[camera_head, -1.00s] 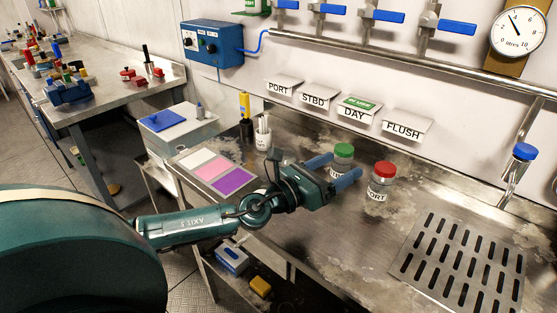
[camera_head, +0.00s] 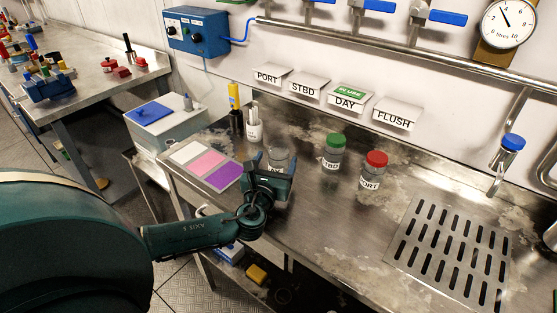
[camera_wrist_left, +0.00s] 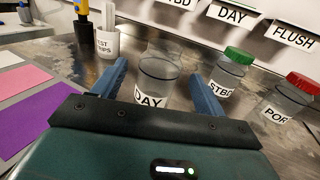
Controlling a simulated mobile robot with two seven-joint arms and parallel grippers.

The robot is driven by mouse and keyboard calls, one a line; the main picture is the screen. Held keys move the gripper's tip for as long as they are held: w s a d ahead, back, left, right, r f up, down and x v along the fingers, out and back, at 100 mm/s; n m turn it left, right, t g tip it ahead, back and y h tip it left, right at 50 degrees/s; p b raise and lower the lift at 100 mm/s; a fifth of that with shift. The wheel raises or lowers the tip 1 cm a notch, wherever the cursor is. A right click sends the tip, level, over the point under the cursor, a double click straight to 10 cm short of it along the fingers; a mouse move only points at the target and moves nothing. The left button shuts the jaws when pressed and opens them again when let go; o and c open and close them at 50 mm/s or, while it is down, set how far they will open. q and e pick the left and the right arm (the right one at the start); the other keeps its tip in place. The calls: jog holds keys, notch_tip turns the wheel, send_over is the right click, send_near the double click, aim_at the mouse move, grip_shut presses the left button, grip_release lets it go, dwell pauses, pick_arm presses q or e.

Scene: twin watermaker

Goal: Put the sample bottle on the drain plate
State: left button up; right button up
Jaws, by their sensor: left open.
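A clear bottle labelled DAY (camera_head: 279,157) stands upright on the steel counter (camera_head: 310,215), with no coloured cap showing. My left gripper (camera_head: 275,168) is open just in front of it. In the left wrist view the DAY bottle (camera_wrist_left: 158,80) shows between the two blue fingers, with gaps at both sides. A green-capped bottle labelled STBD (camera_head: 333,152) and a red-capped bottle labelled PORT (camera_head: 373,170) stand to its right. The slotted drain plate (camera_head: 398,250) lies bare on the counter at right. My right gripper is not seen.
A white, pink and purple card (camera_head: 207,165) lies at left. A tap (camera_head: 510,145) is beside the drain plate. The counter between PORT and the plate is clear.

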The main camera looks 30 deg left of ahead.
pick_arm(q)
jog(key=x, duration=0.5)
jog(key=shift+w+a, duration=0.15)
jog(key=shift+w, duration=0.15)
jog(key=shift+c, duration=0.3)
jog(key=c, duration=1.1)
